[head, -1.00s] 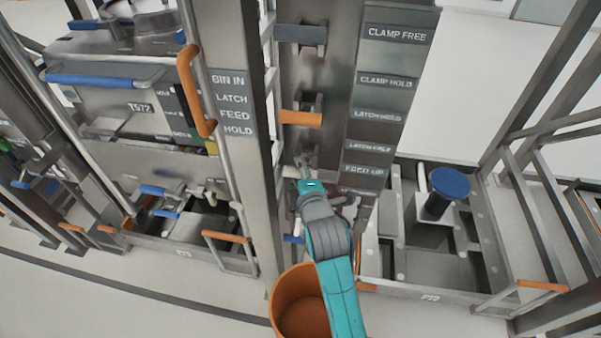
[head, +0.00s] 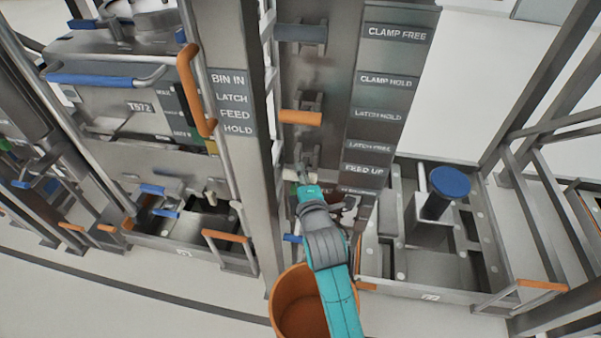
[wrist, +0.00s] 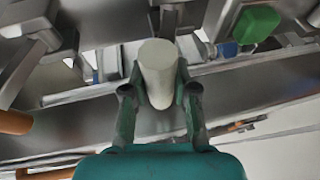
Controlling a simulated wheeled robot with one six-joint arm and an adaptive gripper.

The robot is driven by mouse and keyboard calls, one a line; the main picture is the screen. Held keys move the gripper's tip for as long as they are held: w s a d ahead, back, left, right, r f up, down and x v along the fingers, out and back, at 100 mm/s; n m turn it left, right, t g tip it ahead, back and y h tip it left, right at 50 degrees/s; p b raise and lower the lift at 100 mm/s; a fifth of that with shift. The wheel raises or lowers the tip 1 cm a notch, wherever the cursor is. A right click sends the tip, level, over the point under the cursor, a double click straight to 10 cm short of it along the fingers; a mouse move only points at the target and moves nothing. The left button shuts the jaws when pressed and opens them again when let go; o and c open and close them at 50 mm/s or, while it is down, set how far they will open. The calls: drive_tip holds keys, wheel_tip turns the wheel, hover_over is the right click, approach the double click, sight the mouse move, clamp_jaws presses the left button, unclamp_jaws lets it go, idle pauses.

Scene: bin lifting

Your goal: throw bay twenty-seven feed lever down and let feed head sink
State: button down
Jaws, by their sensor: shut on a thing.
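The feed lever's pale cream handle (wrist: 160,72) shows in the wrist view between my two fingers, which are closed against its sides. In the head view the handle (head: 289,175) sticks out leftward at the post, below the orange lever, at about the height of the FEED UP label (head: 364,169). My gripper (head: 303,174) is on this handle; it also shows in the wrist view (wrist: 160,95). My arm hides part of the area below the lever. I cannot tell which part is the feed head.
An orange lever (head: 301,118) and a grey lever (head: 300,33) sit above on the same post. A label post (head: 235,150) stands close on the left. An orange bin (head: 287,310) is below my arm. A blue-topped post (head: 450,180) stands at the right.

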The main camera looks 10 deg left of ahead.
wheel_tip(320, 180, down, 9)
drive_tip(key=t, duration=0.1)
drive_tip(key=shift+w+r+n+t, duration=0.15)
drive_tip(key=shift+r+n+t, duration=0.05)
drive_tip(key=shift+n+t, duration=0.1)
idle(0.4)
drive_tip(key=shift+f, duration=0.1)
drive_tip(key=shift+d, duration=0.1)
drive_tip(key=c, duration=1.1)
unclamp_jaws()
drive_tip(key=shift+o, duration=1.1)
drive_tip(key=shift+w+f, duration=0.15)
drive_tip(key=shift+w, duration=0.05)
drive_tip(key=shift+s, duration=0.15)
